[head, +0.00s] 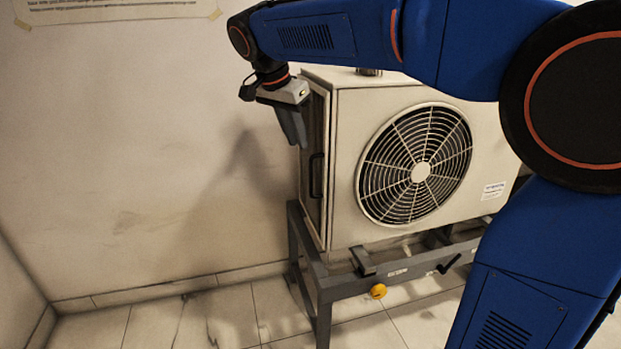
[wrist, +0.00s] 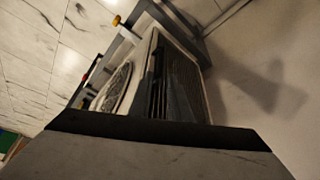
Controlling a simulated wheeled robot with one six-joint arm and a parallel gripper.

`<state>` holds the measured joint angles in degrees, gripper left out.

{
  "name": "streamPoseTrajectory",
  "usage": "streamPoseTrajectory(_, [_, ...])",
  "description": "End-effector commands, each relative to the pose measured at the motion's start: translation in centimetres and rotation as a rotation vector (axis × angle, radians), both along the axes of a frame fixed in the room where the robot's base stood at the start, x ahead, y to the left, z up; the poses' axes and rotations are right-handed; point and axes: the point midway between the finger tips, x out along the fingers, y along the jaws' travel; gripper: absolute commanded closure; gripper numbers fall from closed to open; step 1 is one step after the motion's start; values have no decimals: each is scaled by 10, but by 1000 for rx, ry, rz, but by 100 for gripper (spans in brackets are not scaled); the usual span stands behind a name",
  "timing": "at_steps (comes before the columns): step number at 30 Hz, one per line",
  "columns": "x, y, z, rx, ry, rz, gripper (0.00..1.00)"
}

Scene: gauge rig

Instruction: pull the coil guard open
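The coil guard (head: 313,205) is the narrow framed panel on the left side of the beige fan unit (head: 345,150), seen nearly edge-on. Its dark upright handle (head: 316,176) is on this panel. The guard looks flush with the cabinet. My gripper (head: 294,138) points down beside the upper part of the guard, above the handle, and appears apart from the handle. In the wrist view, the slatted side panel (wrist: 184,72) lies beyond dark gripper parts that hide its near end. The finger gap is not clear in either view.
The unit stands on a grey metal frame (head: 324,300) with a yellow knob (head: 378,291) and a black lever (head: 449,263) at the front. A plain wall (head: 130,150) is behind and left. The floor left of the frame is free.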

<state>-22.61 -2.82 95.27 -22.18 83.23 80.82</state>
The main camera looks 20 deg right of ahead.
Motion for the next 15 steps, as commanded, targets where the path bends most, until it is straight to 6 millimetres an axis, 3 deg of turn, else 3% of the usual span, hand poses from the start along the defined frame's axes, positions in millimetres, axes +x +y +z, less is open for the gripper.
streamPoseTrajectory(15, [19,-30,-86,-1,3,0,83])
